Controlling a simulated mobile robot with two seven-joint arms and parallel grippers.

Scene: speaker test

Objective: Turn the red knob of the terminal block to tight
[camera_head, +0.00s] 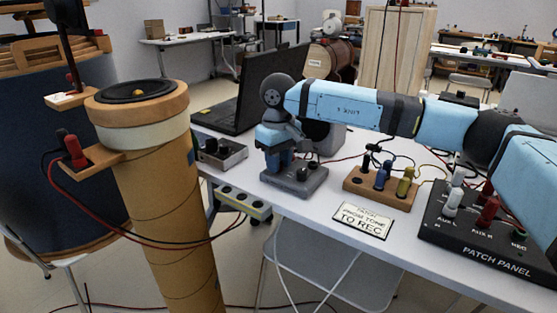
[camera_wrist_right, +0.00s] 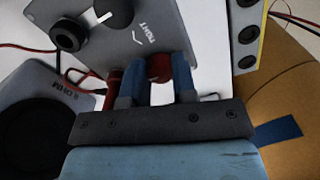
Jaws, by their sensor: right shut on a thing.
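The terminal block is a grey box (camera_head: 305,186) on the white table, with a dark knob on top and the word TIGHT in the right wrist view (camera_wrist_right: 164,20). My right gripper (camera_head: 281,163) reaches down at its left end. In the wrist view, the blue fingers of this gripper (camera_wrist_right: 158,85) are shut on the red knob (camera_wrist_right: 158,68), one on each side. The knob is hidden in the head view, and its turn angle cannot be told. A second red post (camera_wrist_right: 114,79) shows just left of the fingers. My left gripper is not in view.
A cardboard tube (camera_head: 168,190) stands in front at left. A power strip (camera_head: 243,203) runs along the table edge. A wooden block with plugs (camera_head: 350,187), a sign (camera_head: 362,221) and a patch panel (camera_head: 465,244) lie to the right. Red and black leads hang around.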

